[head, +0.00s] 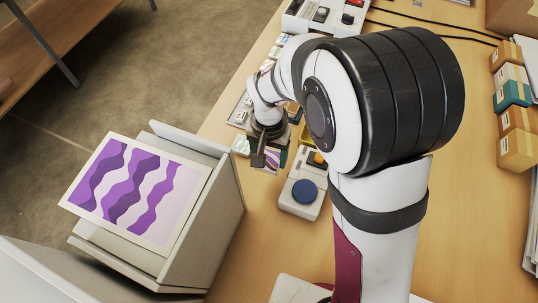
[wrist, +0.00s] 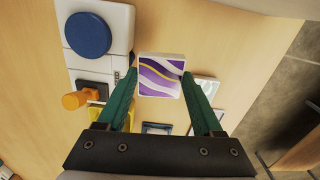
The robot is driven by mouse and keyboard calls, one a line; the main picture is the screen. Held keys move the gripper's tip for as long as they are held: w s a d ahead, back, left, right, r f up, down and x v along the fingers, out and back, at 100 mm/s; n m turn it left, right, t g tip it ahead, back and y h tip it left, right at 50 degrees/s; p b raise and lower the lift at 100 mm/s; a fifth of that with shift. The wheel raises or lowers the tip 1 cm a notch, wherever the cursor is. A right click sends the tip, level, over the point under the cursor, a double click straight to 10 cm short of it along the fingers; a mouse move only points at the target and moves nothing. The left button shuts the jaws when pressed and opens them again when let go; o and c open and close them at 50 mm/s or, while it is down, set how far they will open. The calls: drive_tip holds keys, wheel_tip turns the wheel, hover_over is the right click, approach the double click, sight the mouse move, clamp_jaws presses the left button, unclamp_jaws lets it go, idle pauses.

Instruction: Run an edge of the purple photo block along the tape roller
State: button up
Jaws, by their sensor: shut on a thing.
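The purple photo block (wrist: 160,76), white with purple waves and a yellow stripe, sits between the green fingers of my gripper (wrist: 160,74) in the wrist view. My gripper is shut on it near the fingertips. In the head view my gripper (head: 265,158) is over the table, left of the white device with a blue disc, and the block (head: 273,160) shows only partly. I cannot clearly pick out the tape roller. The white device (wrist: 105,55) carries a round blue disc (wrist: 88,34) and an orange knob (wrist: 75,100), apart from the block.
A large purple wave print (head: 135,190) lies on a grey tray unit (head: 215,225) at the left. Several small boxes (head: 515,110) line the right side. Bare table lies between them and my arm.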

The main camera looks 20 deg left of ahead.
sight(261, 170)
drive_tip(key=n, duration=0.2)
drive_tip(key=s+n, duration=0.1)
drive_tip(key=n, duration=0.2)
drive_tip(key=f+n, duration=0.1)
drive_tip(key=n, duration=0.1)
drive_tip(key=shift+s+a+n, duration=0.15)
drive_tip(key=shift+a+n, duration=0.15)
drive_tip(key=n, duration=0.4)
drive_tip(key=s+f+n, duration=0.1)
drive_tip(key=n, duration=0.1)
drive_tip(key=shift+a, duration=0.2)
drive_tip(key=n, duration=0.3)
drive_tip(key=shift+s+f, duration=0.15)
drive_tip(key=shift+s, duration=0.05)
drive_tip(key=shift+f+n, duration=0.2)
drive_tip(key=shift+n, duration=0.1)
drive_tip(key=f, duration=0.1)
drive_tip(key=d+f, duration=0.1)
drive_tip(key=f, duration=0.2)
drive_tip(key=shift+d+f, duration=0.6)
drive_tip(key=shift+f, duration=0.1)
drive_tip(key=shift+w, duration=0.1)
drive_tip(key=shift+w+d, duration=0.1)
drive_tip(key=shift+w, duration=0.55)
